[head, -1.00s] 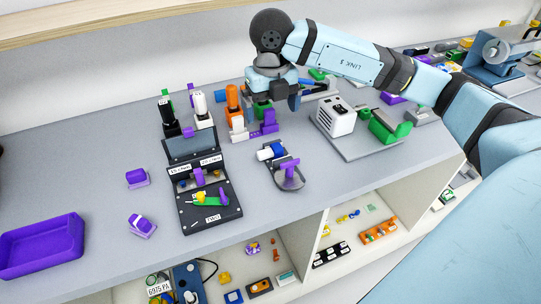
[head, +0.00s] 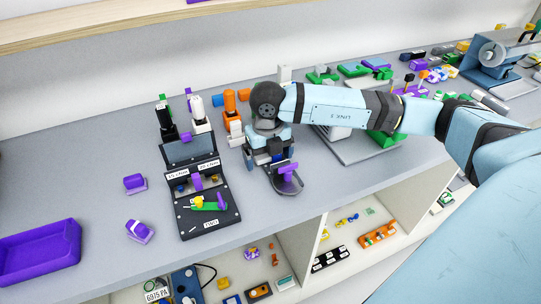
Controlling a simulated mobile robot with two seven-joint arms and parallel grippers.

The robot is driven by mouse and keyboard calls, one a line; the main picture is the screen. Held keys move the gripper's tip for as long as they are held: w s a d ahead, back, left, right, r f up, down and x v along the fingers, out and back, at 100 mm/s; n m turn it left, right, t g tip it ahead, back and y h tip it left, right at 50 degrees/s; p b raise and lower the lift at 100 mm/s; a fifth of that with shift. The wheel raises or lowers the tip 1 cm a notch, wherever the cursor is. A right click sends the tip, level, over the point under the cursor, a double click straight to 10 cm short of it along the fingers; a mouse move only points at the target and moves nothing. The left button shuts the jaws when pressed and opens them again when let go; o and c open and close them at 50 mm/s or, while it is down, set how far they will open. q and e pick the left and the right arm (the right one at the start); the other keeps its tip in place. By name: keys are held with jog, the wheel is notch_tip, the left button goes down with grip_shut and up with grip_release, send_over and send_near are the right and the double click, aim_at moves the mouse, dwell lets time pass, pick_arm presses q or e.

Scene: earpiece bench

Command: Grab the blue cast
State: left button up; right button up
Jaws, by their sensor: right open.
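My right gripper (head: 268,158) is open and points down over the back end of a small grey stand (head: 288,187) with an upright purple piece (head: 288,171). The blue cast, a short blue and white cylinder in the earlier head view, lay at that end of the stand. Now my gripper and wrist cover that spot, so I cannot tell whether the fingers touch the cast or stand around it. My left gripper is not in view.
A black tilted station (head: 209,220) with a green and yellow piece stands close to the left. Black, white and orange bottle-like pieces stand behind it. Two small purple pieces (head: 134,183) and a purple tray (head: 40,251) lie farther left, with bare bench between.

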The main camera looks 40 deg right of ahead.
jog(key=shift+f, duration=0.1)
jog(key=c, duration=1)
